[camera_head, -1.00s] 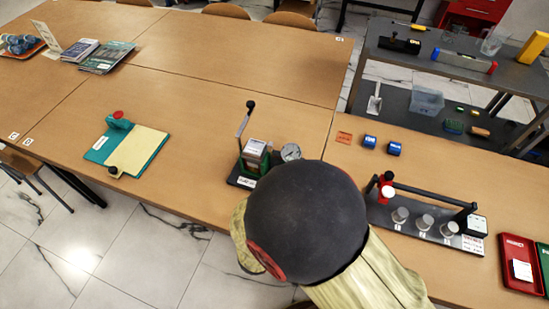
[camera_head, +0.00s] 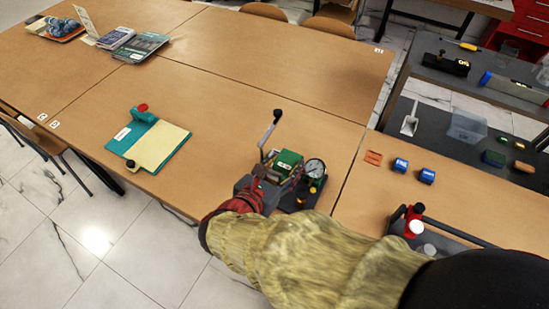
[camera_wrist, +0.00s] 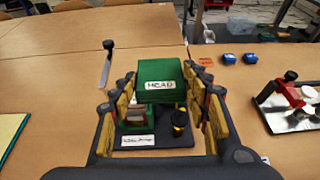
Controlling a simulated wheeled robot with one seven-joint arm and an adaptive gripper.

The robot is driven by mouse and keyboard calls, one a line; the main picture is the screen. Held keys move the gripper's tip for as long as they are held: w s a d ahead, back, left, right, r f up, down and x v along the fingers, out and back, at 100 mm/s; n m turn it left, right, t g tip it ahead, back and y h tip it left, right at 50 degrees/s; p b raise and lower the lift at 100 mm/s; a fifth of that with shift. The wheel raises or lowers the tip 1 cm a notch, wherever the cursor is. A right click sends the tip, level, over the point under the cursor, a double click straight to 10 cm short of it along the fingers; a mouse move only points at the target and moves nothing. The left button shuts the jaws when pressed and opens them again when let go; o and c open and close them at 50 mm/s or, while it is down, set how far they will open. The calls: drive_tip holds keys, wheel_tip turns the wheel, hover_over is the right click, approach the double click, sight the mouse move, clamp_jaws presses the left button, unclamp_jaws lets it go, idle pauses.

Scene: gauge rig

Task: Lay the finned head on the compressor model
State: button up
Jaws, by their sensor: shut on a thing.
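The finned head is a green block labelled HEAD (camera_wrist: 160,72); its green top also shows in the head view (camera_head: 287,160). My gripper (camera_wrist: 162,86) is shut on it, with yellow-padded fingers at its left and right sides. In the head view my gripper (camera_head: 262,180) is partly hidden by my sleeve-like arm cover.
A teal board with a cream sheet (camera_head: 160,145) lies to the left. Blue blocks (camera_head: 427,176) and an orange tile (camera_head: 373,157) lie to the right.

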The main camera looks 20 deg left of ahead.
drive_tip(key=w+a+f+b, duration=0.1)
drive_tip(key=w+a+f, duration=0.1)
drive_tip(key=w, duration=0.1)
drive_tip(key=w+a+f+b, duration=0.1)
drive_tip(key=w+a+f, duration=0.1)
drive_tip(key=f, duration=0.1)
drive_tip(key=w+a+f+b, duration=0.2)
drive_tip(key=w+f, duration=0.1)
drive_tip(key=shift+w+a+f, duration=0.1)
drive_tip(key=shift+w+a, duration=0.2)
drive_tip(key=shift+w, duration=0.05)
drive_tip(key=shift+w+a+f, duration=0.1)
drive_tip(key=shift+w+f, duration=0.05)
drive_tip(key=shift+f, duration=0.2)
wheel_tip(320, 180, down, 3)
drive_tip(key=shift+w+a+f+b, duration=0.1)
drive_tip(key=shift+f+b, duration=0.05)
drive_tip(key=shift+b, duration=0.95)
drive_tip(key=o, duration=1)
